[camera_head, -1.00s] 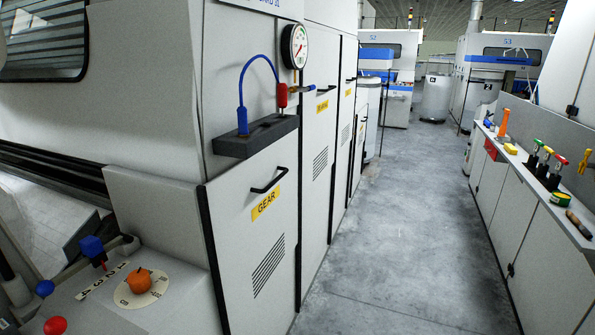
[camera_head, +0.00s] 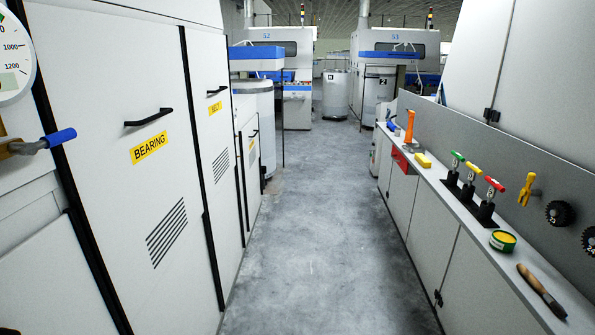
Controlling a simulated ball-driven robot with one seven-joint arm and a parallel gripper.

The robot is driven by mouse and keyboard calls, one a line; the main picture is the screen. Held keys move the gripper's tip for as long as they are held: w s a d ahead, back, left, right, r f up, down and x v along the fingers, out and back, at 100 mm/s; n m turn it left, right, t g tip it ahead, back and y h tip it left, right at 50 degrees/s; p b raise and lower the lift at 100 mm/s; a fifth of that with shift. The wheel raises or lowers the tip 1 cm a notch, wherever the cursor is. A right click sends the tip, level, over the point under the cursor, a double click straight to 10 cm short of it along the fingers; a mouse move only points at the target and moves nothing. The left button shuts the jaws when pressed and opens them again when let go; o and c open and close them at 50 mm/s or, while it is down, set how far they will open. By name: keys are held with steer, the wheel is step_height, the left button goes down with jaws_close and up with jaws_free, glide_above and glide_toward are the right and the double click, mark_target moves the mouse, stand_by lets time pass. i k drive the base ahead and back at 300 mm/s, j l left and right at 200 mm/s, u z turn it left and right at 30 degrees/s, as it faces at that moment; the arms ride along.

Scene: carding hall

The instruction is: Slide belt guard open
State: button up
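A white panel with a yellow label (camera_head: 215,107) stands on the left side of the aisle, past the BEARING panel. The label is small and may read BELT; I cannot be sure. This panel (camera_head: 211,135) has a black handle (camera_head: 217,90) near its top and slanted vent slots below. It looks closed, flush in its row. Nearer is the white BEARING panel (camera_head: 150,200), with a black handle (camera_head: 149,117) and vent slots, also closed. My gripper is not in view.
A pressure gauge (camera_head: 14,60) and a blue-handled valve (camera_head: 60,137) are close at left. A long bench (camera_head: 440,188) with clamps and tools lines the right. The grey aisle floor (camera_head: 310,230) between is clear. Drums and machines stand at the far end.

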mark_target(206, 51)
steer(key=i+l, duration=0.1)
steer(key=i, duration=1.8)
